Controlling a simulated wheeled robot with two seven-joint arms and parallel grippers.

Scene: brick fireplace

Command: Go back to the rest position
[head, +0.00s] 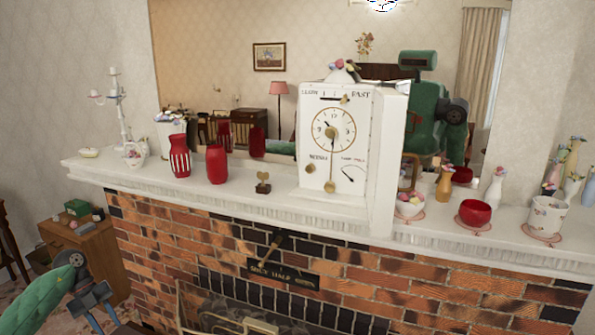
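Part of my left arm (42,294), green with a dark round joint and grey links, shows at the lower left. It is in front of the hearth, left of the brick fireplace (165,235). The links run down to the bottom edge, and I see no fingertips of my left gripper. My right arm and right gripper are outside the head view. A green robot body reflects in the mirror (210,55) behind the mantel, with the clock (361,160) hiding part of it.
The white mantel shelf (455,238) holds red vases (217,165), a candelabra (122,110), a red bowl (475,213) and a floral pot (545,217). A wooden cabinet (92,249) stands at left, near my arm. A brass-coloured fire guard (188,312) stands before the hearth.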

